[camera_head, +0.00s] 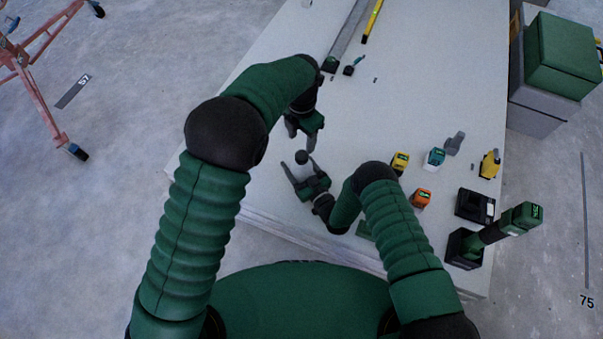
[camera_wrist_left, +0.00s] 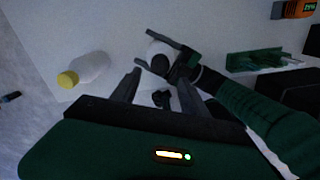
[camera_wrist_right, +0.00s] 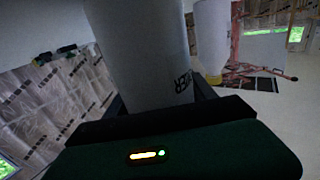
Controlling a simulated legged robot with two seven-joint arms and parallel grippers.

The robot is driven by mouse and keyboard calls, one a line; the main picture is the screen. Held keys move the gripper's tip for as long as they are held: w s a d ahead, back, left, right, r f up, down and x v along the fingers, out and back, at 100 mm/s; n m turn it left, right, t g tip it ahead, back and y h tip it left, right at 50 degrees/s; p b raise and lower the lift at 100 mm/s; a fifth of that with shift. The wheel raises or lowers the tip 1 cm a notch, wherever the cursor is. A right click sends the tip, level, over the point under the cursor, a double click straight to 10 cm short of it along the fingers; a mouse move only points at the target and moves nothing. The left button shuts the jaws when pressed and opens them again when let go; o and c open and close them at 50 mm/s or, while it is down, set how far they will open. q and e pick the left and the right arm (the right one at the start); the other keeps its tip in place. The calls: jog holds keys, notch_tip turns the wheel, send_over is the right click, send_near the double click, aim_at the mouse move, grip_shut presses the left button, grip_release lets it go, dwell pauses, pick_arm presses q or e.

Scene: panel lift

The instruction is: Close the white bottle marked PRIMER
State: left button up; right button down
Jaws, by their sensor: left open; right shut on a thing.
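My right gripper (camera_head: 303,179) is shut on a white bottle (camera_wrist_right: 145,55); in the right wrist view only part of its dark marking, seemingly ending in ER, shows. From above, a dark round top (camera_head: 301,157) shows between the fingers. In the left wrist view the held bottle (camera_wrist_left: 157,48) appears white with a dark part beside it. My left gripper (camera_head: 303,136) is open and empty, just beyond the held bottle. A second white bottle (camera_wrist_left: 92,68) with a yellow cap (camera_wrist_left: 68,79) stands apart at left. A small dark thing (camera_wrist_left: 161,98) between the left fingers is unclear.
The pale panel table (camera_head: 420,60) is clear in its middle. Right of my right arm stand a yellow item (camera_head: 400,161), a teal item (camera_head: 435,157), an orange item (camera_head: 421,197) and black tool gear (camera_head: 473,206).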

aim_at(301, 155)
pick_arm(q)
jog(key=shift+f, duration=0.1)
notch_tip(301, 155, down, 8)
jog(key=shift+r, duration=0.1)
dwell(0.3)
grip_shut()
dwell(0.3)
